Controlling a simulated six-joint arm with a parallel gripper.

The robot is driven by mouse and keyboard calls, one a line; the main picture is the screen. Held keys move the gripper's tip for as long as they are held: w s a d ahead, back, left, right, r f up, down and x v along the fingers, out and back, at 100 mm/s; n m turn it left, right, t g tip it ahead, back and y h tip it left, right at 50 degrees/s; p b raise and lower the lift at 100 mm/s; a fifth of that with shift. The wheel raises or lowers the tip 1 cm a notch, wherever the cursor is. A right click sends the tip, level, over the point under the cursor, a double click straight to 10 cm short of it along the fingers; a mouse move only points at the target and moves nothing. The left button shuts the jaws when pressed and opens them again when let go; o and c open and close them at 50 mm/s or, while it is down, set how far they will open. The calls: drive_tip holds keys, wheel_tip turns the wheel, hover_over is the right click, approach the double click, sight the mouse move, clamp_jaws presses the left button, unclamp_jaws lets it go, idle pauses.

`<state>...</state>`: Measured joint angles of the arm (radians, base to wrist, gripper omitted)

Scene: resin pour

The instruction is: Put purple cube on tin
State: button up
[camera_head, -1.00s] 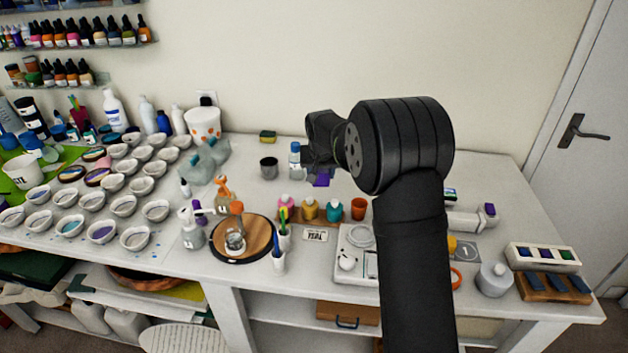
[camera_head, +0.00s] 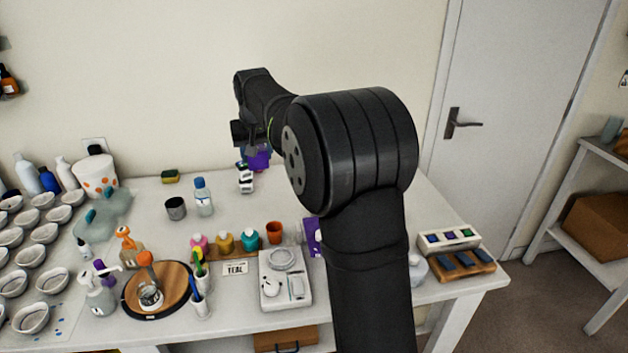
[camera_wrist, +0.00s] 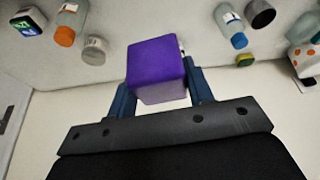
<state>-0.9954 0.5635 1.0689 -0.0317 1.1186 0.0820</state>
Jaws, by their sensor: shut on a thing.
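The purple cube (camera_wrist: 158,68) is between the blue fingers of my gripper (camera_wrist: 160,92) in the wrist view. In the head view the purple cube (camera_head: 258,160) shows under my wrist, partly hidden by the arm, raised near the back wall. My gripper is shut on the cube, and the two are clear of the tin.
Colored pots and a scale (camera_head: 285,282) fill the front.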

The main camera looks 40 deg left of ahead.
drive_tip(key=w+d+n, duration=0.1)
drive_tip(key=w+d, duration=0.6)
drive_tip(key=w, duration=0.6)
drive_tip(key=w+d+n, duration=0.2)
drive_tip(key=w+d, duration=0.5)
drive_tip(key=w, duration=0.5)
drive_tip(key=shift+g+y, duration=0.3)
drive_tip(key=shift+g, duration=0.1)
drive_tip(key=a+f, duration=0.3)
drive_tip(key=s+a+f, duration=0.1)
drive_tip(key=a+f, duration=0.7)
drive_tip(key=shift+s+f, duration=0.1)
drive_tip(key=shift+s, duration=0.2)
drive_tip(key=shift+f, duration=2)
drive_tip(key=shift+f, duration=0.2)
drive_tip(key=o, duration=1.1)
drive_tip(key=shift+c, duration=0.2)
